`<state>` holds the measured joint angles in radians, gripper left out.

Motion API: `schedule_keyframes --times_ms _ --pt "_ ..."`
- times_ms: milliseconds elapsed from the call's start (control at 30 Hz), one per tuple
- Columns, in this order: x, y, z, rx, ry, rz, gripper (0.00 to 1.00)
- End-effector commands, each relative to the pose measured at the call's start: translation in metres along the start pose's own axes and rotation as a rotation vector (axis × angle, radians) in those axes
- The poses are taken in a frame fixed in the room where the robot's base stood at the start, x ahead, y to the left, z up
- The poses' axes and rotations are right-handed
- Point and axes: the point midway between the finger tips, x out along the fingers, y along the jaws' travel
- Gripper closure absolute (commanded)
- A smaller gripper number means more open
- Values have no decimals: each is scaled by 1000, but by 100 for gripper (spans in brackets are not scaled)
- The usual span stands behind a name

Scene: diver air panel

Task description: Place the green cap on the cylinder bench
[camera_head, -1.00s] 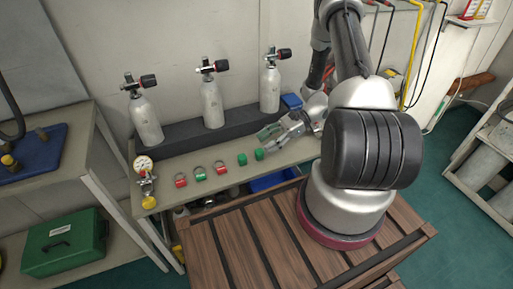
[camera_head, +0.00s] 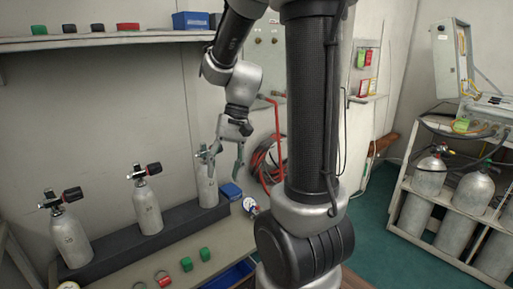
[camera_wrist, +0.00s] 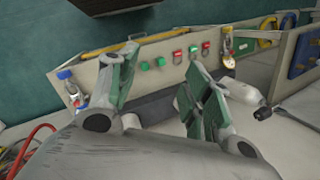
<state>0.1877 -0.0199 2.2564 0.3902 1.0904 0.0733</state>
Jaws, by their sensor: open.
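Two green caps stand side by side on the cylinder bench (camera_head: 218,240) in the head view, a left one (camera_head: 186,264) and a right one (camera_head: 204,254). The wrist view shows two small green items on the bench, one (camera_wrist: 144,66) beside another (camera_wrist: 160,62). A further green cap (camera_head: 39,29) sits on the wall shelf. My gripper (camera_head: 227,165) hangs in the air above the bench's back, in front of the rightmost cylinder, its fingers pointing down. In the wrist view my gripper (camera_wrist: 162,78) has its fingers spread, with nothing between them.
Several grey cylinders (camera_head: 147,211) with valves stand in a dark rack (camera_head: 120,246) along the bench's back. A blue box (camera_head: 231,191) and a gauge (camera_head: 250,205) are at its right end. The wall shelf (camera_head: 110,40) is above; a cylinder cart (camera_head: 405,212) stands at right.

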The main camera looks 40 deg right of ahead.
Motion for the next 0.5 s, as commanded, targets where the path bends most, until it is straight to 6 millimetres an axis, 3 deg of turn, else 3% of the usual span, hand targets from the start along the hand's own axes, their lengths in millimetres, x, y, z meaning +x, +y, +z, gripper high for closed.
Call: schedule_keyframes --times_ms 33,200,333,500 --pt "-15 1 16 -69 62 27 51" --pt "-52 18 58 -287 268 129 51" --pt "-70 32 80 -417 401 191 51" --pt "-81 43 94 -508 505 237 51"
